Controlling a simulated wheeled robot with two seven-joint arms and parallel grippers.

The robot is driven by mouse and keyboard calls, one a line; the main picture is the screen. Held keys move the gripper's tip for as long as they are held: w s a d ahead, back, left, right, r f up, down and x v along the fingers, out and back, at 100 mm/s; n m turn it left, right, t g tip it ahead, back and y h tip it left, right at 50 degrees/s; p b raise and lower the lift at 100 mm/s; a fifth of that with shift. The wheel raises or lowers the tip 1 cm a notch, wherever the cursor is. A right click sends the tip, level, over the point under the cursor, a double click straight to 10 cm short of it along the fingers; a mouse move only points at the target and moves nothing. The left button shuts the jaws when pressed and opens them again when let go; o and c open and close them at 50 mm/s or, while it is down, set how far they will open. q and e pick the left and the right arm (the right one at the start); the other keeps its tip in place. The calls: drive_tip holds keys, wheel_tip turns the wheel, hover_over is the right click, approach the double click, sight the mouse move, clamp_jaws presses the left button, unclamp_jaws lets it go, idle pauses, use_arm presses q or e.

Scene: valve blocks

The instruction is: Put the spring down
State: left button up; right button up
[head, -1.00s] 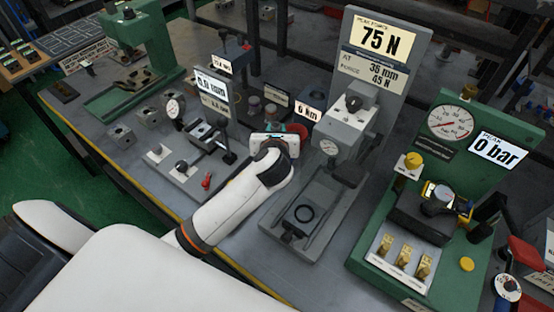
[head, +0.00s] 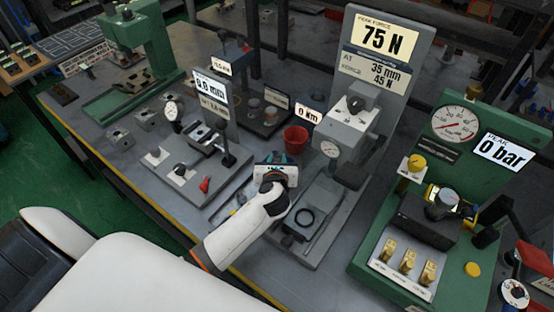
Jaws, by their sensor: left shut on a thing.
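My left gripper (head: 275,160) is over the grey bench, between the dial gauge station and the spring force tester (head: 338,190). It points away from me and is shut on the spring. The spring itself is hidden by the hand, so I cannot tell whether it touches the bench. My right gripper is not in view.
A red cup (head: 296,138) stands just beyond the gripper. The gauge station (head: 180,172) with a red lever is to the left. The green pressure rig (head: 470,271) is at the right. Some bare bench (head: 252,283) shows in front.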

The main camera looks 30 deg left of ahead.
use_arm(q)
drive_tip(key=shift+f, duration=0.25)
drive_tip(key=shift+s+f, duration=0.3)
drive_tip(key=shift+f, duration=0.2)
drive_tip(key=o, duration=0.7)
drive_tip(key=shift+d+f, duration=0.1)
drive_tip(key=shift+r, duration=0.2)
drive_tip(key=v, duration=0.6)
drive_tip(key=r+v, duration=0.1)
drive_tip(key=v, duration=0.5)
drive_tip(key=shift+w+r, duration=0.2)
drive_tip(key=shift+w, duration=0.05)
